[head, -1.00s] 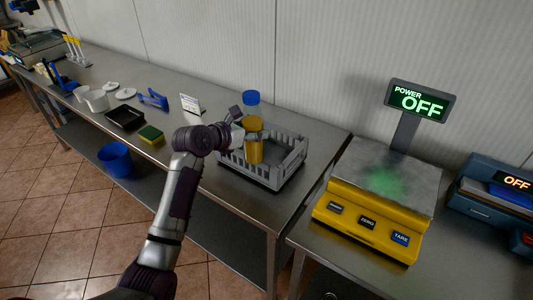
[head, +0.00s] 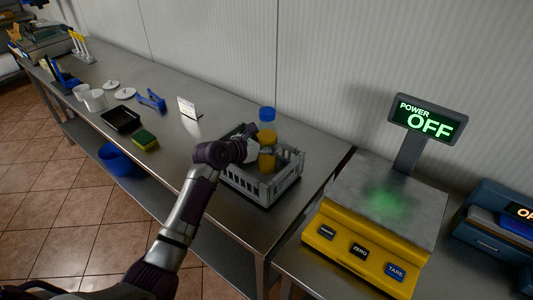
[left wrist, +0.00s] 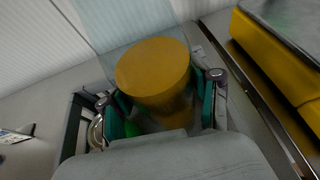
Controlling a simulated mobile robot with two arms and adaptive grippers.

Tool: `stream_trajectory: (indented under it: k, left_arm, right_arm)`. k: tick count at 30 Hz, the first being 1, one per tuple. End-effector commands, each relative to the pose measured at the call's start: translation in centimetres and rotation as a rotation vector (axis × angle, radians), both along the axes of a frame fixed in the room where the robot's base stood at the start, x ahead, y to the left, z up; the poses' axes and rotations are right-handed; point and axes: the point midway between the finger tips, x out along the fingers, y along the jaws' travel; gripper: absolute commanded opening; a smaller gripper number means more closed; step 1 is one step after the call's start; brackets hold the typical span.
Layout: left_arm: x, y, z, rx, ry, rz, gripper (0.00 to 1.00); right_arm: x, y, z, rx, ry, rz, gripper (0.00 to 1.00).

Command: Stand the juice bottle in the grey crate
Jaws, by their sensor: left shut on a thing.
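The juice bottle (head: 267,160) is orange below with a blue cap, and stands upright within the outline of the grey crate (head: 265,190) in the head view. I cannot tell whether its base touches the crate floor. My left gripper (head: 256,150) reaches in from the left and is shut on the bottle's side. In the left wrist view, the fingers (left wrist: 160,105) sit on both sides of the orange bottle (left wrist: 152,70); the blue cap does not show there. My right gripper is not in view.
A yellow scale (head: 360,250) stands on the counter at right. Left of the crate are a small white sign (head: 188,108), a yellow-green sponge (head: 145,139) and a black tray (head: 121,120). A blue bucket (head: 116,160) is below. Bare counter lies around the crate.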

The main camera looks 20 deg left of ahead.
Motion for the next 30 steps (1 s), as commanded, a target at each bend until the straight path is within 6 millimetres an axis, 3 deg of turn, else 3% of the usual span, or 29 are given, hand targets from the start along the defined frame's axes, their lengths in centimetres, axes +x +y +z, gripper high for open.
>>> stream_trajectory:
  k: [3,9,20,21,25,30]
  left_arm:
    - [0.0,0.0,-1.1,-0.002,-0.001,0.0,0.06]
    - [0.0,0.0,-3.6,-0.002,-0.002,0.0,0.06]
    - [0.1,-0.1,-3.9,-0.003,-0.004,0.0,0.06]
    - [0.0,-0.1,-4.2,-0.002,0.0,0.0,0.64]
    - [0.0,-0.1,-4.2,-0.002,0.0,-0.001,0.85]
    - [0.0,0.0,-4.2,-0.001,0.001,-0.001,0.87]
  right_arm:
    - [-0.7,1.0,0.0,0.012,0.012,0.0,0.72]
    - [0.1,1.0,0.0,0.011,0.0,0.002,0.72]
    - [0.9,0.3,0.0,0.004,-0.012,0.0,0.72]
    - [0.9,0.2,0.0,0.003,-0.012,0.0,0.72]
    - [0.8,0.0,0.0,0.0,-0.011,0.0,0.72]
    - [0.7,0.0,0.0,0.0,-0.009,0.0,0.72]
